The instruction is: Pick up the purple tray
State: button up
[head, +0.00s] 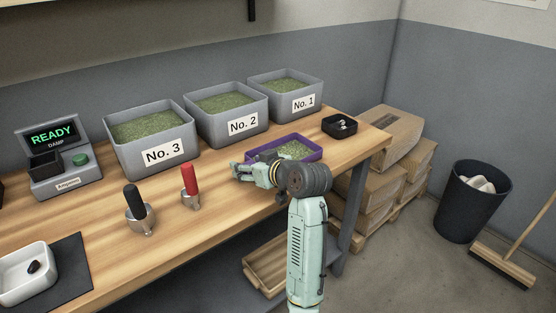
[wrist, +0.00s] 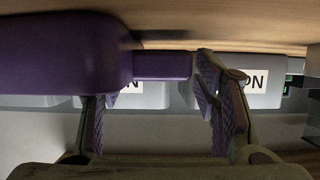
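The purple tray (head: 318,153) sits on the wooden bench in front of the No. 1 and No. 2 bins, with green beans in it. My gripper (head: 240,168) is at its near left side, low over the bench, and partly covers its front. In the wrist view, which is upside down, the tray's body (wrist: 60,55) fills the upper left and a purple handle (wrist: 160,66) sticks out from it. My gripper (wrist: 152,90) has its fingers wide apart, with nothing clamped. The right fingertip is close to the handle's end; I cannot tell whether it touches.
Grey bins No. 3 (head: 150,160), No. 2 (head: 226,130) and No. 1 (head: 289,108) stand along the back. A small black tray (head: 340,126) is right of the purple tray. Red (head: 190,180) and black-handled (head: 134,203) tools stand left of my gripper.

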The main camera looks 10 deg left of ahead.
jog(key=c, duration=1.1)
jog(key=shift+r, duration=0.1)
jog(key=shift+c, duration=0.2)
